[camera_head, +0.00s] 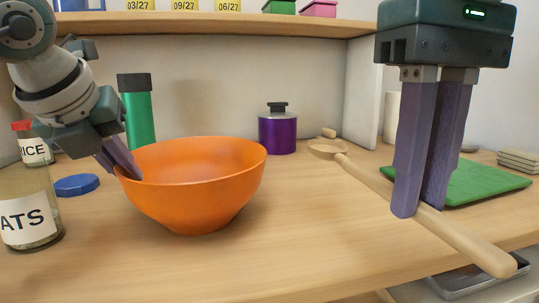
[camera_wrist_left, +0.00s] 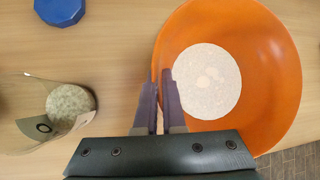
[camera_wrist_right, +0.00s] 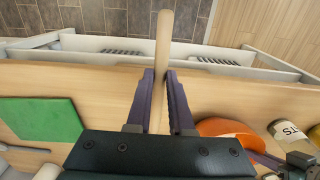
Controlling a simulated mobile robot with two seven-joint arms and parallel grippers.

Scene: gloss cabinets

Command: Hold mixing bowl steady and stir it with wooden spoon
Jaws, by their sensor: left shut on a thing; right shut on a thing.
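An orange mixing bowl (camera_head: 195,190) stands upright on the wooden counter, left of centre in the head view. In the left wrist view the bowl (camera_wrist_left: 280,70) holds a round pale, speckled content (camera_wrist_left: 207,80). My left gripper (camera_head: 132,174) is shut on the bowl's left rim, one finger inside and one outside. The wooden spoon (camera_head: 465,244) lies slantwise along the right of the counter, bowl end at the back, handle end at the front edge. My right gripper (camera_head: 415,210) points down, shut on the spoon's handle, which also shows in the right wrist view (camera_wrist_right: 163,45).
A green board (camera_head: 480,182) lies beyond the spoon. A purple canister (camera_head: 277,133) and a green bottle (camera_head: 139,120) stand behind the bowl. A jar (camera_head: 28,215), a red-capped RICE jar (camera_head: 35,148) and a blue lid (camera_head: 77,185) are left. Counter between bowl and spoon is clear.

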